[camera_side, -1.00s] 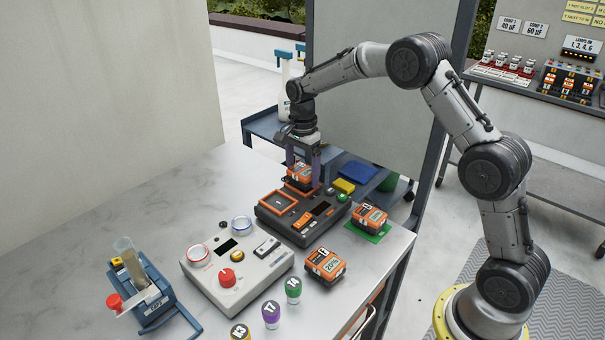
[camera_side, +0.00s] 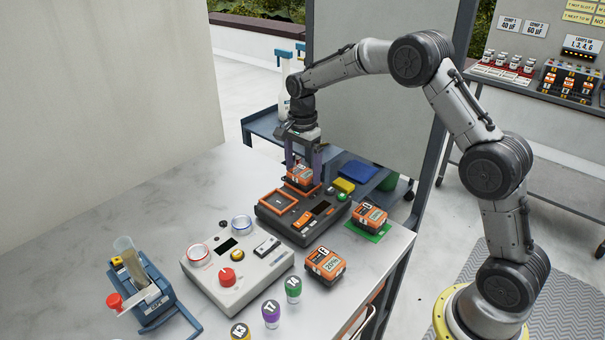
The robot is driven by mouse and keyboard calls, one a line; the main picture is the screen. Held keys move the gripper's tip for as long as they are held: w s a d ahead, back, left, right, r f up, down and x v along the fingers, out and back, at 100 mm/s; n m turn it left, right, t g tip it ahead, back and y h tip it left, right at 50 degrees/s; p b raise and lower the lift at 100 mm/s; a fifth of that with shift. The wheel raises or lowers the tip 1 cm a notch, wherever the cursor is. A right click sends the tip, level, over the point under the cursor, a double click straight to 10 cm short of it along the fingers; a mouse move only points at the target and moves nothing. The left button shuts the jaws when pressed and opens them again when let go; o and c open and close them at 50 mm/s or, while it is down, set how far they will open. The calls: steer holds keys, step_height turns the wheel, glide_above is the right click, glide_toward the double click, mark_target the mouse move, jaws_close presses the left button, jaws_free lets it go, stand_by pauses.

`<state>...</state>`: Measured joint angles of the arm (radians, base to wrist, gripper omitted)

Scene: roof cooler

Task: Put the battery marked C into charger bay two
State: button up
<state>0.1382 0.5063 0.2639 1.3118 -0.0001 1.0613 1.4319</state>
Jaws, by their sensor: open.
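An orange and dark battery (camera_side: 299,178) sits at the far bay of the dark charger (camera_side: 262,216); its letter is too small to read surely. My gripper (camera_side: 304,168) points down over this battery. Its purple-grey fingers are open, one on each side of the battery's upper part. The charger's nearer bay, an orange-framed square (camera_side: 283,198), is empty. A second battery (camera_side: 370,214) rests on a green pad (camera_side: 368,234) right of the charger. A third battery (camera_side: 325,263), with a 20% label, stands on the table in front of the charger.
A pale control box (camera_side: 232,285) with a red knob stands left of the charger. Several numbered coloured pegs (camera_side: 271,312) stand near the front edge. A blue clamp device (camera_side: 148,300) is at the left. The marble table (camera_side: 170,210) is clear at the back left.

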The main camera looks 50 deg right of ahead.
mark_target(302, 172)
steer(key=s+a+r+n+t, duration=0.1)
steer(key=s+r+n, duration=0.15)
steer(key=r, duration=0.55)
steer(key=s+a+r+n, duration=0.1)
steer(key=s+r, duration=0.3)
steer(key=r, duration=0.4)
steer(key=s+a+r+n+t, duration=0.25)
steer(key=s+n, duration=0.25)
steer(key=s, duration=0.5)
steer(key=s+a+f+n+t, duration=0.1)
steer(key=s+n, duration=0.3)
steer(key=s, duration=0.4)
steer(key=s+a+f+n+t, duration=0.1)
steer(key=s+f+n, duration=0.3)
steer(key=s, duration=0.5)
steer(key=shift+a+n, duration=0.25)
steer(key=shift+n, duration=0.5)
